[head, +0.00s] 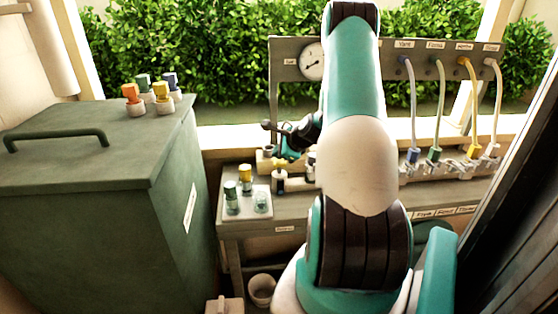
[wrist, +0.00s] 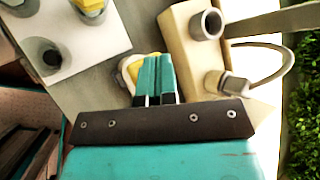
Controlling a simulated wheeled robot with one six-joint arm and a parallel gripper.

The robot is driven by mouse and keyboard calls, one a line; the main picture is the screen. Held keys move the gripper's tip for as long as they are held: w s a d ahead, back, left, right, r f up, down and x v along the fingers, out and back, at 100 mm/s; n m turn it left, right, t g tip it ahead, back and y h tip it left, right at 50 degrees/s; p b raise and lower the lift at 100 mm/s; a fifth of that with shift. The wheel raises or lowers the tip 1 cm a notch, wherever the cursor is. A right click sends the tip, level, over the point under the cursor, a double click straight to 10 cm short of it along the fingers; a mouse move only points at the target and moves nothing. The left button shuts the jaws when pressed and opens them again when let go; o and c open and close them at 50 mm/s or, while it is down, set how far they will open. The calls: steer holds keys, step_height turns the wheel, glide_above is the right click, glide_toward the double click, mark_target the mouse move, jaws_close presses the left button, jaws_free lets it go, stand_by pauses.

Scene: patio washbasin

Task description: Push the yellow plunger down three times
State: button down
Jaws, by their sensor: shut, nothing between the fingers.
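My gripper (head: 284,155) is shut and empty, with its teal fingers pressed together in the wrist view (wrist: 155,88). A pale round fitting with a yellow part (wrist: 128,72) shows just beside and behind the fingers in the wrist view; it is partly hidden by them. It appears to be the small white and dark dispenser (head: 279,181) on the bench below my gripper in the head view. I cannot tell whether the fingers touch it, or how far its plunger is down.
A beige block with a grey tube (wrist: 207,25) stands close to the fingers. A green bin (head: 90,150) with several capped bottles is left.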

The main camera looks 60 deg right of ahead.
mark_target(279, 161)
stand_by(0.3)
steer(key=shift+f, duration=0.45)
steer(key=shift+f+b, duration=0.65)
steer(key=shift+f, duration=0.05)
stand_by(0.6)
steer(key=shift+r, duration=0.1)
steer(key=shift+r+p, duration=1.05)
steer(key=shift+r, duration=0.05)
step_height(279, 161, up, 6)
steer(key=p, duration=0.5)
stand_by(2.1)
